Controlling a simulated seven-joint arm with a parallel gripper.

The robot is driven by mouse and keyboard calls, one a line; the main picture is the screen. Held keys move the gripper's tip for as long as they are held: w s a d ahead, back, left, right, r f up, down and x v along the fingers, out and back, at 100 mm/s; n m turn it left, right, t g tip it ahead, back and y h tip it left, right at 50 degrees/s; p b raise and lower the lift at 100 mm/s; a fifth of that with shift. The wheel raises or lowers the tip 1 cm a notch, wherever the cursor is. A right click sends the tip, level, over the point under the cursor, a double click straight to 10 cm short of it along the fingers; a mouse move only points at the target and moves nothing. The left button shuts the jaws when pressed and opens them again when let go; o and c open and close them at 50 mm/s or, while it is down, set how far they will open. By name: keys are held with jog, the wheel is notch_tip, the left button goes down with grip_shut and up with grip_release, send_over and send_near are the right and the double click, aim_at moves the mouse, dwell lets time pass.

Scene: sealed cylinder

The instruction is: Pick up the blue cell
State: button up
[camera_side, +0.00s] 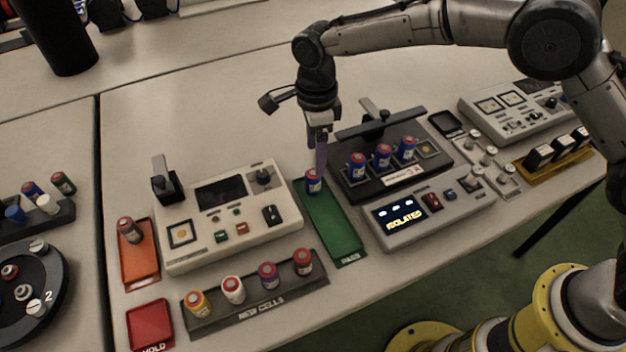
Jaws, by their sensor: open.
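A blue cell (313,187) with a red top stands upright at the far end of the green PASS tray (345,235). My gripper (319,160) points down just above this cell, with its jaws open and nothing seen held. One finger partly overlaps the cell's top edge in the picture, and I cannot tell whether it touches. More blue cells with red tops (382,157) stand in a row in the black holder (375,187) to the right. One round slot at the holder's right end (426,148) is empty.
The holder sits behind a grey unit reading ISOLATED (402,215). A raised black bar (380,127) stands close right of my gripper. A white tester (225,215) is left. The NEW CELLS rack (255,305) holds several cells. An orange tray (138,270) holds one cell; the red HOLD tray (150,322) is empty.

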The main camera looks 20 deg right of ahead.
aim_at(313, 173)
jog(key=f, duration=0.8)
jog(key=shift+a, duration=0.25)
jog(key=shift+c, duration=0.4)
grip_shut()
